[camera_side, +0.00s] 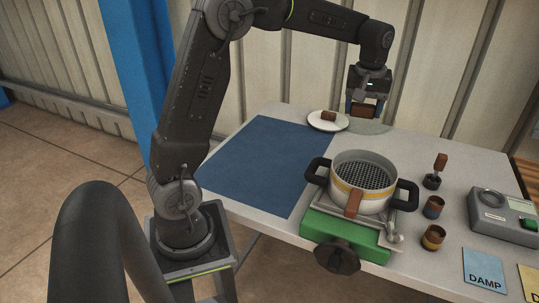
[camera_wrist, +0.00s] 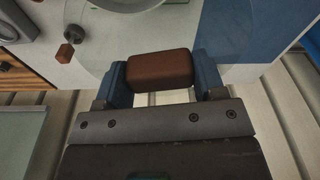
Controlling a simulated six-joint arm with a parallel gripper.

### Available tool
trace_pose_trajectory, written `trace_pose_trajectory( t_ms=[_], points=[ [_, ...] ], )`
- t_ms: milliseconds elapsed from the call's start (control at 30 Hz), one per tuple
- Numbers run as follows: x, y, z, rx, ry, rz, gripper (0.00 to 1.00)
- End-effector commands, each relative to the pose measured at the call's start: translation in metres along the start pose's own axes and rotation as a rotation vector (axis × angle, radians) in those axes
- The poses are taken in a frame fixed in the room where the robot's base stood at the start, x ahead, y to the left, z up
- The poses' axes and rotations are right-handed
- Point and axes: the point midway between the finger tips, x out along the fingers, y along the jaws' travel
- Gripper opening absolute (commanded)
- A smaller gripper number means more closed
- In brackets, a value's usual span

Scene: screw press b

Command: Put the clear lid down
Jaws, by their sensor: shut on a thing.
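The clear lid (camera_side: 375,126) shows as a faint see-through disc under my gripper (camera_side: 364,108), near the table's back edge in the side view. My gripper is shut on the lid's brown handle (camera_side: 364,112). In the wrist view the brown handle (camera_wrist: 160,70) sits between the two blue fingers of my gripper (camera_wrist: 160,76), and the table shows through the lid. I cannot tell whether the lid touches the table. The pot (camera_side: 340,194), open on top with a dark grid inside, stands in front of the lid on a green base (camera_side: 320,229).
A white plate (camera_side: 316,126) with a brown block (camera_side: 328,116) stands left of the lid. The blue mat (camera_side: 255,165) is bare. Right of the pot are a brown-handled tool (camera_side: 440,162), two small cups (camera_side: 433,207), a grey device (camera_side: 510,215) and a DAMP card (camera_side: 484,270).

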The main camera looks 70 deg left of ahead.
Motion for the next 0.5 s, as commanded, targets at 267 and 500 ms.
trace_pose_trajectory(
  t_ms=[267, 500],
  points=[
    [0.012, -0.078, -0.109, -0.24, 0.0, -0.029, 0.35],
    [0.022, -0.169, -0.18, -0.435, -0.001, -0.053, 0.35]
  ],
)
